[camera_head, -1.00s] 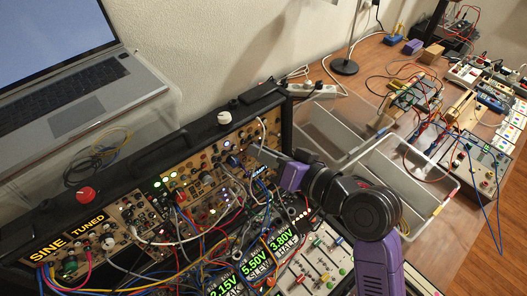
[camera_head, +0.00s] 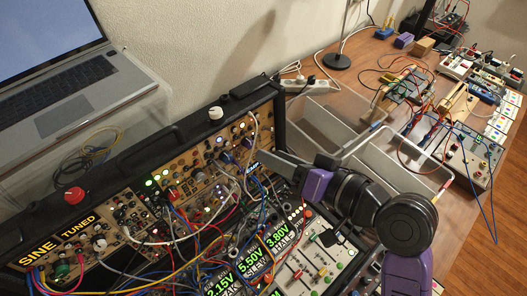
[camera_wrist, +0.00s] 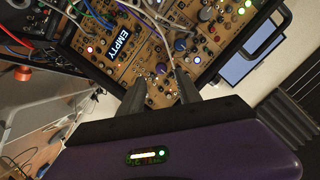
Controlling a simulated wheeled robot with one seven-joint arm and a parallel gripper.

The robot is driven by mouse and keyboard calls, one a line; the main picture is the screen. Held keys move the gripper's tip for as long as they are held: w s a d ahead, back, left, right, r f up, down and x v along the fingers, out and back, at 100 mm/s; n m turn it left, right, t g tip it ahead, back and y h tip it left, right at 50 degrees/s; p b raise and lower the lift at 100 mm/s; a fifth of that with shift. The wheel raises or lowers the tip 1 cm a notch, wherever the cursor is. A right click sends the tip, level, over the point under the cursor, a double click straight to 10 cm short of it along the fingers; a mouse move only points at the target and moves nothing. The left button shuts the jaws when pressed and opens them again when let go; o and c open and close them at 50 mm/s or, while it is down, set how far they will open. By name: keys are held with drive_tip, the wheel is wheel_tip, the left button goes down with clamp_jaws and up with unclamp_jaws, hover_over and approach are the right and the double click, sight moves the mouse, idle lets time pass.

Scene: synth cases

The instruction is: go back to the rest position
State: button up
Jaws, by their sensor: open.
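My gripper (camera_head: 262,157) is above the right part of the modular synth case (camera_head: 150,143). In the head view its long grey fingers point left from the purple wrist. In the wrist view my gripper (camera_wrist: 160,80) has its two dark fingers apart, with nothing seen between them. The synth panel (camera_wrist: 110,45) lies beyond the fingertips, with knobs, lights and patch cables. I cannot tell the exact gap between fingertips and panel.
A laptop (camera_head: 75,85) stands on a clear shelf at the left. Loose patch cables arch over the panel. Grey bins (camera_head: 335,130) lie behind my arm. A wooden table (camera_head: 375,65) with several small devices extends right. A lamp base (camera_head: 336,61) stands at the back.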

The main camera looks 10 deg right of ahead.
drive_tip(key=shift+v, duration=1.05)
drive_tip(key=w+d+r+m+t+h, duration=0.1)
drive_tip(key=w+d+r+t+h, duration=0.1)
drive_tip(key=w+d+r+t, duration=0.15)
drive_tip(key=s+d+f+m+t+h, duration=0.2)
drive_tip(key=s+d+f+t+h, duration=0.1)
drive_tip(key=s+d+h, duration=0.3)
drive_tip(key=s+d+f+n+g, duration=0.1)
drive_tip(key=s+f, duration=0.3)
drive_tip(key=s, duration=0.9)
drive_tip(key=s+f+n+g+h, duration=0.1)
drive_tip(key=s+f, duration=0.3)
drive_tip(key=s, duration=0.9)
drive_tip(key=shift+d+f+n+g, duration=0.2)
drive_tip(key=shift+d+n+g, duration=0.2)
drive_tip(key=shift+n, duration=0.1)
